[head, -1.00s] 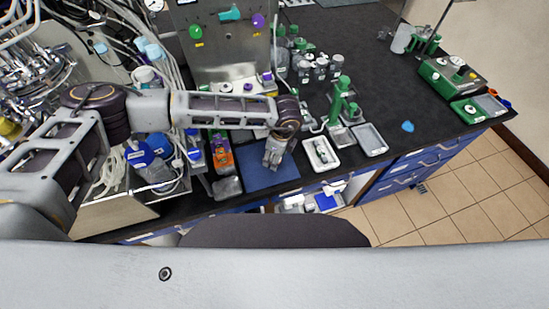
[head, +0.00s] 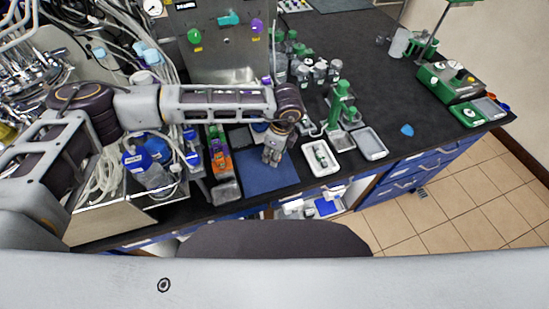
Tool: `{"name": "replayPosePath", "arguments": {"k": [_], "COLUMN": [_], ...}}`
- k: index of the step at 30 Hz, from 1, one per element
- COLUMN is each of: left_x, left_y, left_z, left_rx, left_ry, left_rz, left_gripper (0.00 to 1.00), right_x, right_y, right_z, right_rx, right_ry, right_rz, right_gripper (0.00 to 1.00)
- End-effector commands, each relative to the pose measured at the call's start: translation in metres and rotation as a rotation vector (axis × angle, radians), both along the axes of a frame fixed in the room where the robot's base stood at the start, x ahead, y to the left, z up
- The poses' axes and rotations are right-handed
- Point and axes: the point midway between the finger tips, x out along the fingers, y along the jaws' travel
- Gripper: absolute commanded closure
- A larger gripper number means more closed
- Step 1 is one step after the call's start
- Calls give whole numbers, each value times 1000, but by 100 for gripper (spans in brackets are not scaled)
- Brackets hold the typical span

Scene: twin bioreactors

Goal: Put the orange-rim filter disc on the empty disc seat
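My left gripper (head: 271,157) points down over the blue mat (head: 262,180) at the front of the dark bench. Its fingers are small and seen from above, so I cannot tell whether they are open or shut, or whether they hold anything. I cannot make out an orange-rim filter disc; it may be hidden under the gripper or too small to see. I cannot make out an empty disc seat either. My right gripper is not in view.
A white tray (head: 333,165) with a green-and-white item stands right of the mat, beside a grey tray (head: 371,144). A green stand (head: 339,104) rises behind them. An orange-and-green rack (head: 219,155) is left. The bench's right middle is mostly clear.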

Motion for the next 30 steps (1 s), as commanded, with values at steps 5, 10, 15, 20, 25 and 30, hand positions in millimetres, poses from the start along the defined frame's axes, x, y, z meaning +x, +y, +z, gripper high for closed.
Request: {"name": "replayPosePath", "arguments": {"k": [5, 10, 15, 20, 25, 30], "left_x": [0, 0, 0, 0, 0, 0], "left_y": [0, 0, 0, 0, 0, 0], "left_z": [26, 45, 53, 54, 54, 54], "left_rx": [-1, -1, 1, 1, 1, 1], "left_ry": [-2, -2, 0, 0, 0, 0], "left_rz": [0, 0, 0, 0, 0, 0], "left_gripper": [73, 73, 73, 73, 73, 73], "right_x": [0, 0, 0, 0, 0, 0], "right_y": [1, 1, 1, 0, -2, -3], "right_z": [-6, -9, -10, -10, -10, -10], "right_rx": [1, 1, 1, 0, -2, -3], "right_ry": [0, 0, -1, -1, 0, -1], "right_rz": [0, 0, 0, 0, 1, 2], "right_gripper": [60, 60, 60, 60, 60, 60]}}
